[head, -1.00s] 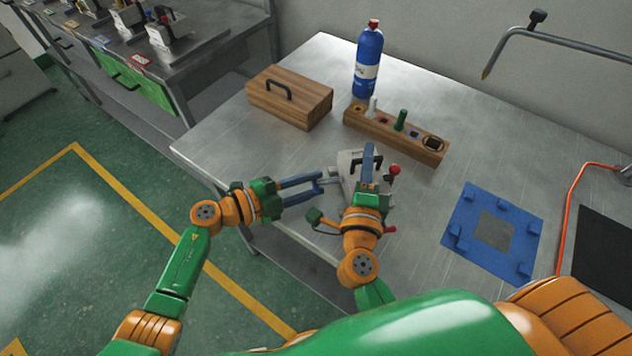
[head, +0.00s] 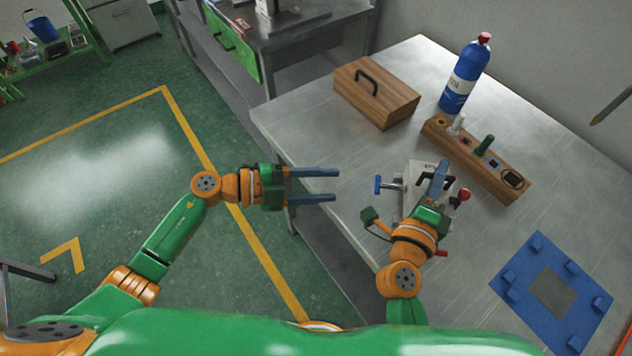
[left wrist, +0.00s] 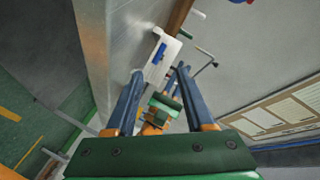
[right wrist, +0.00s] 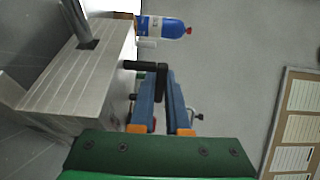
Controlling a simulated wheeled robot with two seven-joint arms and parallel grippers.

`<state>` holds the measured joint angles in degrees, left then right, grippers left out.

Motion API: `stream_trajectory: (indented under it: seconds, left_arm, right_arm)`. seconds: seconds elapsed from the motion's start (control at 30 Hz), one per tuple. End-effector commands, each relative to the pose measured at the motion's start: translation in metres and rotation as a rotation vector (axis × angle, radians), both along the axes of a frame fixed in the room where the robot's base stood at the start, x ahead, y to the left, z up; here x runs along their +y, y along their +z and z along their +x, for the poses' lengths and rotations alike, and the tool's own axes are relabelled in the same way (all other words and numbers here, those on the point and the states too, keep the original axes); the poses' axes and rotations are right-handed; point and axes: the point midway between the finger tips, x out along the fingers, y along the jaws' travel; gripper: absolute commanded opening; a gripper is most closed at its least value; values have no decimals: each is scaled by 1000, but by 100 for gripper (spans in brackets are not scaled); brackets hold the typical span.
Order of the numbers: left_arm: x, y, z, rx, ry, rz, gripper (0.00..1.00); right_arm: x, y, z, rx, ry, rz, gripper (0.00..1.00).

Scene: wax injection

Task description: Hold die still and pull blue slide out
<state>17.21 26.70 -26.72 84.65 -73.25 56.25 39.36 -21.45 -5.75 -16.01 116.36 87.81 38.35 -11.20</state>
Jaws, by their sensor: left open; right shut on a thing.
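The grey metal die (head: 418,172) sits near the table's front edge. Its blue slide handle (head: 378,185) sticks out from the left side on a short metal stem; the slide's inner part cannot be seen. My left gripper (head: 338,185) is open and empty, left of the blue handle and apart from it. The blue handle also shows in the left wrist view (left wrist: 159,53), ahead of the open fingers. My right gripper (head: 440,170) is over the die, shut on its black handle (right wrist: 143,66). The right arm hides part of the die.
A wooden block with several posts and sockets (head: 465,163) stands behind the die. A wooden box (head: 376,95) and a blue bottle (head: 462,80) stand farther back. A blue fixture plate (head: 510,290) lies at right. The table left of the die is clear.

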Motion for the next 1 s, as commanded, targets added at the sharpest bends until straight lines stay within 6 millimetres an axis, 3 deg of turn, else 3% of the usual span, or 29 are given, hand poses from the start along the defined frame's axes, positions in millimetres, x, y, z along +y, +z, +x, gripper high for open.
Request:
stream_trajectory:
  seconds: [0.13, 0.47, 0.5, 0.63, 0.9, 1.0]
  left_arm:
    - [16, 3, -4, 1, 1, -1, 54]
    - [17, 4, -4, 1, 1, -1, 54]
    - [17, 4, -4, 1, 1, -1, 54]
    - [17, 4, -4, 1, 1, -1, 54]
    - [17, 4, -4, 1, 1, -1, 54]
    - [17, 4, -4, 1, 1, -1, 54]
  right_arm:
    - [0, -1, 0, 3, -1, 0, 0]
    - [0, -1, 0, 2, -1, 0, 0]
    - [0, -1, 0, 2, -1, 0, 16]
    - [0, 0, 0, 1, -1, 0, 49]
    - [0, 0, 0, 0, 0, 0, 49]
    - [5, -1, -9, 4, 2, 0, 49]
